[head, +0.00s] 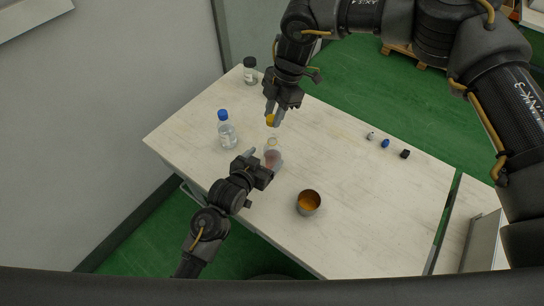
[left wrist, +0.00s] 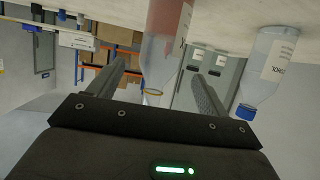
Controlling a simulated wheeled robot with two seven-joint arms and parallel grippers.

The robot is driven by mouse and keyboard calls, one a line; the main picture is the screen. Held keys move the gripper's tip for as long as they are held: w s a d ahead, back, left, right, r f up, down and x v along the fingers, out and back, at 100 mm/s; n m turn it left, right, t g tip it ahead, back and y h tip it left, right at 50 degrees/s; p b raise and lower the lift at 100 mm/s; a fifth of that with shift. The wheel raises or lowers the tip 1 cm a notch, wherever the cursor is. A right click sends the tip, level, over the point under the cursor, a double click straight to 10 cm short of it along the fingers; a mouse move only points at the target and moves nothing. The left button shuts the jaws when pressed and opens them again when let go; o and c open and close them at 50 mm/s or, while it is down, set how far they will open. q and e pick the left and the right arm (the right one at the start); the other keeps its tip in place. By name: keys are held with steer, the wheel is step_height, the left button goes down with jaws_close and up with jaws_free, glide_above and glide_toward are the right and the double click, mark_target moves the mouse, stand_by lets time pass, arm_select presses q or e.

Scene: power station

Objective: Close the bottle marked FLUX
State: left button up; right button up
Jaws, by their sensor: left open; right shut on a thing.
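An uncapped clear bottle (head: 272,154) with reddish contents or label stands on the table. In the left wrist view the same bottle (left wrist: 164,45) appears upside down, its bare neck with a yellow ring between my fingers. I cannot read FLUX on it. My left gripper (head: 265,159) is open, a finger on either side of the bottle. My right gripper (head: 272,114) is shut on a yellow cap (head: 270,119), held above and beyond the bottle's mouth, apart from it.
A bottle with a blue cap (head: 227,130) stands left of the open bottle, and a black-lidded bottle (head: 250,71) farther back. A metal cup (head: 308,203) with amber inside stands front right. A grey cap (head: 370,135), blue cap (head: 385,143) and black cap (head: 404,153) lie right. The table's middle is clear.

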arm_select(q)
steer(key=x, duration=0.7)
steer(key=c, duration=1.5)
arm_select(e)
glide_above(269, 143)
steer(key=w+d, duration=0.1)
steer(key=d, duration=0.1)
steer(key=shift+w+d+x, duration=0.1)
steer(key=shift+w+x, duration=0.05)
steer(key=shift+x, duration=0.65)
steer(key=shift+w+d+x, duration=0.15)
steer(key=shift+x, duration=0.7)
steer(key=shift+w+d+x, duration=0.1)
steer(key=shift+w+x, duration=0.1)
steer(key=shift+x, duration=0.6)
steer(key=shift+f, duration=0.3)
steer(key=shift+f, duration=0.75)
steer(key=shift+f, duration=0.55)
